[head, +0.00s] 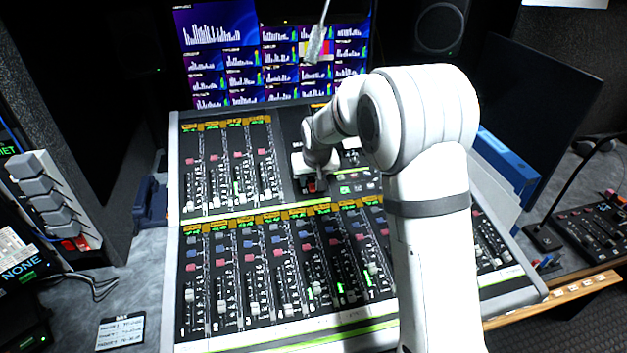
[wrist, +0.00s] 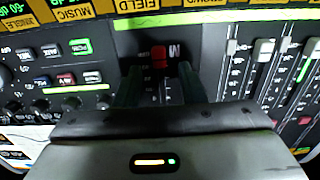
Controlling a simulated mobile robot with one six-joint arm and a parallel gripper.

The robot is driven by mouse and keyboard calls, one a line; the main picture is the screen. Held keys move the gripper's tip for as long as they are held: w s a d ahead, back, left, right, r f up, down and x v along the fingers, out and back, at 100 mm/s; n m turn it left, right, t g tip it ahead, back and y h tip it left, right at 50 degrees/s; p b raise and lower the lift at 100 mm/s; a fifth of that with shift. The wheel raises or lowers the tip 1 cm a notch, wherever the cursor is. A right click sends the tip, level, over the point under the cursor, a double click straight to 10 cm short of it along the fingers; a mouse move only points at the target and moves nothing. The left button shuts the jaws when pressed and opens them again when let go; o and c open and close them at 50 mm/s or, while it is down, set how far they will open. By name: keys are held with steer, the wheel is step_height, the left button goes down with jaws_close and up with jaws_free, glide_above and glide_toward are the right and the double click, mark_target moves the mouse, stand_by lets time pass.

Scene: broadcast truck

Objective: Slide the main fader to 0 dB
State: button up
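The main fader's red cap (wrist: 158,58) sits in a dark slotted panel near the top middle of the wrist view, beside white scale marks too small to read surely. In the head view a small red patch, likely this cap (head: 312,185), shows just below my gripper (head: 314,176). In the wrist view my gripper (wrist: 160,76) has its two dark fingers apart, one on each side of the fader strip. The cap lies between their tips, with a visible gap on both sides. The fader's lower track is hidden by my gripper body.
The mixing console (head: 172,250) carries several channel faders with white caps, close to the right of my gripper in the wrist view. Lit buttons (wrist: 80,47) and knobs lie to its left. Monitors (head: 218,28) stand behind. My arm covers the console's right part.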

steer(key=shift+x, duration=0.9)
steer(key=shift+c, duration=0.4)
jaws_close()
